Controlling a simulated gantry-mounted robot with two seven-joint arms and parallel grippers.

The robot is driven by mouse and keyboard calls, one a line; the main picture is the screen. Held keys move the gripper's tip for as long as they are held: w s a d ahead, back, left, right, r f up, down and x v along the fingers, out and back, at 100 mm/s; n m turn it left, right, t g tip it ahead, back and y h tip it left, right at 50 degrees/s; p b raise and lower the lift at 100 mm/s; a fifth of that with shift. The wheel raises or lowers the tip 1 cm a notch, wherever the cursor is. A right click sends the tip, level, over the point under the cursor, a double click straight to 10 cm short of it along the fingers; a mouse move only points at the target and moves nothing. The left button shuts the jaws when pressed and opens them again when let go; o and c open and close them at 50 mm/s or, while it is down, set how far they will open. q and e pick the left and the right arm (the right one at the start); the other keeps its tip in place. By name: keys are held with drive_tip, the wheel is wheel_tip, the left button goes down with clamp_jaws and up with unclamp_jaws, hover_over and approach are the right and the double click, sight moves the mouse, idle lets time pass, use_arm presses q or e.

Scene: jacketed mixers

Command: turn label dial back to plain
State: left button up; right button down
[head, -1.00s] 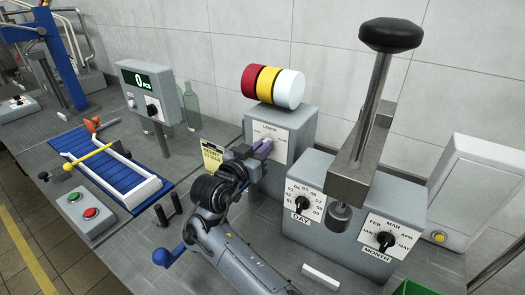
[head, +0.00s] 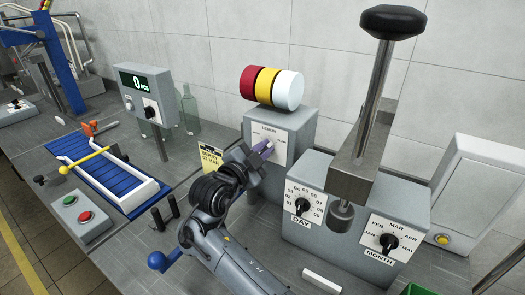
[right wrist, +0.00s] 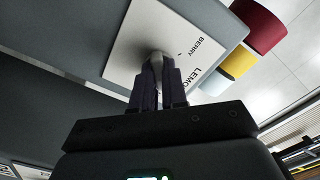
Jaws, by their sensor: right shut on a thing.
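The label dial's white plate (head: 279,150) is on the front of a grey box (head: 295,122) carrying red, yellow and white rolls. LEMON reads at the plate's top in the head view. The plate in the right wrist view (right wrist: 135,45) shows BERRY and part of LEMON. My right gripper (head: 262,148) reaches the plate and is shut on the dial's knob. In the right wrist view its fingers (right wrist: 158,68) meet at the knob, which they mostly cover. The knob's pointer and the plain mark cannot be made out. My left gripper is not in view.
Right of it stands a stamping box with a DAY dial (head: 303,204), a MONTH dial (head: 388,240) and a tall black-knobbed lever (head: 398,22). A yellow note (head: 211,158) stands left of the label box. A blue-ended handle (head: 158,260) and button box (head: 80,214) are further left.

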drive_tip(key=shift+m, duration=1.1)
drive_tip(key=c, duration=1.2)
unclamp_jaws()
drive_tip(key=shift+o, duration=0.2)
